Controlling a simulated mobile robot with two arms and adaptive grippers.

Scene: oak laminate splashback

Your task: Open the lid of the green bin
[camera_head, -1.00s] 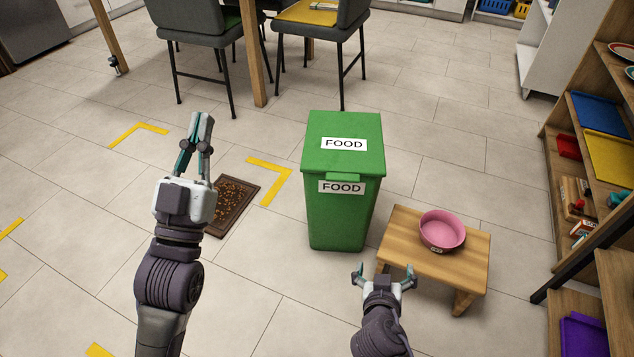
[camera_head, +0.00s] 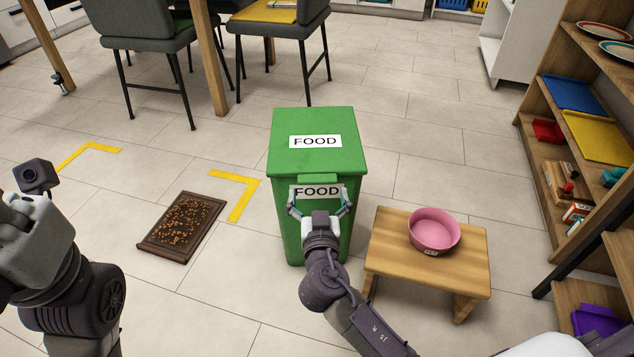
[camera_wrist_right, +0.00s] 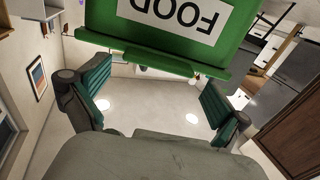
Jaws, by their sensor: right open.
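The green bin (camera_head: 291,232) stands upright on the floor in the middle of the head view. Its lid (camera_head: 318,161) is shut and carries a FOOD label; another FOOD label is on the front. My right gripper (camera_head: 319,201) is open in front of the bin, just below the lid's front edge, its fingers spread around the front label. In the right wrist view, green bin surface (camera_wrist_right: 105,30) with an upside-down FOOD label fills the top, and the open gripper (camera_wrist_right: 155,82) has nothing between its fingers. My left gripper's hand (camera_head: 35,235) is at the left edge; its fingers cannot be made out.
A low wooden stool (camera_head: 395,255) with a pink bowl (camera_head: 434,230) stands right of the bin. A brown tray (camera_head: 153,247) of small pieces lies on the floor to the left. Shelves (camera_head: 545,150) line the right side. Chairs (camera_head: 145,35) stand behind.

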